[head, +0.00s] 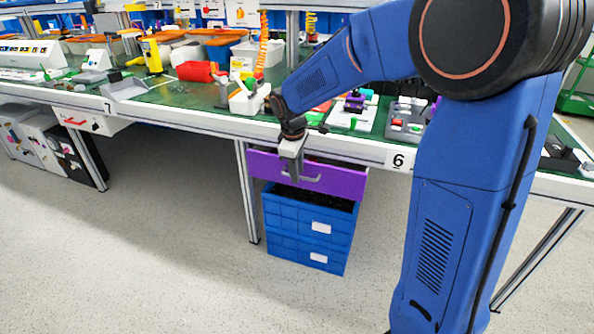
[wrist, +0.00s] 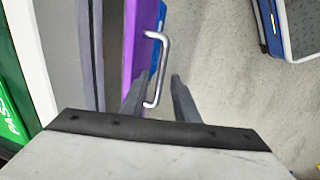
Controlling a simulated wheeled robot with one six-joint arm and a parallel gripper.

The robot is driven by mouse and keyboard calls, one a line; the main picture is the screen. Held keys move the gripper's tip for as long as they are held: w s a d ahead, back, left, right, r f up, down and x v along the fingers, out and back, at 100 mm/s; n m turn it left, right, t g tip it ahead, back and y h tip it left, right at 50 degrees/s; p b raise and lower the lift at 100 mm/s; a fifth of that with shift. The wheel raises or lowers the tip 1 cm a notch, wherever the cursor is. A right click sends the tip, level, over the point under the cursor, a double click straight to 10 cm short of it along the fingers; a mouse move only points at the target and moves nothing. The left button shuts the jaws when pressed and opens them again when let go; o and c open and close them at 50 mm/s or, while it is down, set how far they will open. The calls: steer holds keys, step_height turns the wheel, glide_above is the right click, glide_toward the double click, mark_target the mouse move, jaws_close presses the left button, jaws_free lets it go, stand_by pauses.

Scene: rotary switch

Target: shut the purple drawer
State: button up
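The purple drawer (head: 335,179) hangs under the table edge at station 6 and stands out a little, with a dark strip of its inside showing above its front. Its grey bar handle (head: 312,180) is on the front face. My gripper (head: 294,174) points down at the left part of the drawer front, near the handle, and hides part of it. In the wrist view, the purple front (wrist: 141,45) and the silver handle (wrist: 164,60) show. My two fingers (wrist: 158,78) are apart, with the handle's near end seen between them. Whether they touch it, I cannot tell.
A blue drawer unit (head: 308,230) with a dark top stands below the purple drawer. A table leg (head: 246,195) is to its left. The floor (head: 150,240) in front is clear. The tabletop holds bins and small fixtures.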

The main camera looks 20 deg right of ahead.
jaws_close()
steer(key=shift+w+d+r, duration=0.1)
steer(key=shift+w+d, duration=0.45)
steer(key=shift+w, duration=0.3)
steer(key=shift+w+d+r, duration=0.1)
steer(key=shift+w+d, duration=0.45)
steer(key=shift+w, duration=0.25)
jaws_free()
steer(key=shift+d+f, duration=0.1)
step_height(320, 180, up, 17)
steer(key=s+a, duration=0.2)
steer(key=shift+s, duration=0.3)
